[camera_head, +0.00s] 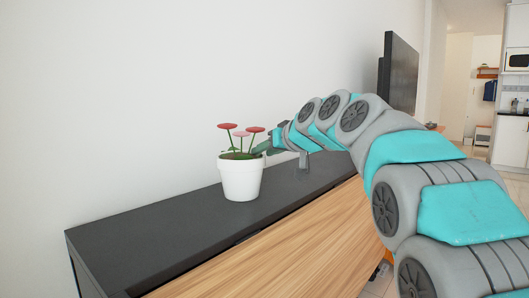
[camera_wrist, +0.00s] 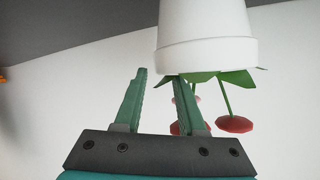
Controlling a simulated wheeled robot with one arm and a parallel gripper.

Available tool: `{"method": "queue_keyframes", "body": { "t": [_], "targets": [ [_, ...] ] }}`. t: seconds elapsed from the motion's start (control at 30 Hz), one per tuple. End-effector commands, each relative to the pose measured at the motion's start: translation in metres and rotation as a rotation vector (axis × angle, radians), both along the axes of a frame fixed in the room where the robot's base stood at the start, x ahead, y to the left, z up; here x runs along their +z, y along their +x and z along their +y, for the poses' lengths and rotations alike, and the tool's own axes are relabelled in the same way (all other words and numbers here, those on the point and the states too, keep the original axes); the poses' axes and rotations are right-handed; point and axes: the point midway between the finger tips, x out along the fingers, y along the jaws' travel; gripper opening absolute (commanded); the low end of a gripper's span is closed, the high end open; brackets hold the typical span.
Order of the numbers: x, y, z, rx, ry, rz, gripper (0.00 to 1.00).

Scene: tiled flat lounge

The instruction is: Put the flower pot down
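The flower pot (camera_head: 241,178) is white, with green leaves and several red flowers. In the head view it appears to stand upright on the black top of the wooden cabinet (camera_head: 145,231). In the wrist view the pot (camera_wrist: 206,38) appears upside down at the upper right, its flowers pointing down. My gripper (camera_wrist: 160,88) shows two green fingers spread apart with nothing between them. The right finger is close to the leaves and overlaps some flowers; whether it touches is unclear. In the head view my gripper (camera_head: 262,149) is just right of the plant, near rim height.
A white wall (camera_head: 120,80) runs behind the cabinet. A dark screen (camera_head: 400,72) stands farther along it, partly behind my arm. The cabinet top left of the pot is clear. A kitchen area with a microwave (camera_head: 517,60) is at the far right.

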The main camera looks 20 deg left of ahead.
Motion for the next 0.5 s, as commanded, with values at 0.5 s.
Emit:
{"method": "queue_keyframes", "body": {
  "t": [0.5],
  "targets": [
    [0.034, -0.052, -0.06, 0.0, 0.001, -0.002, 0.4]
  ]
}}
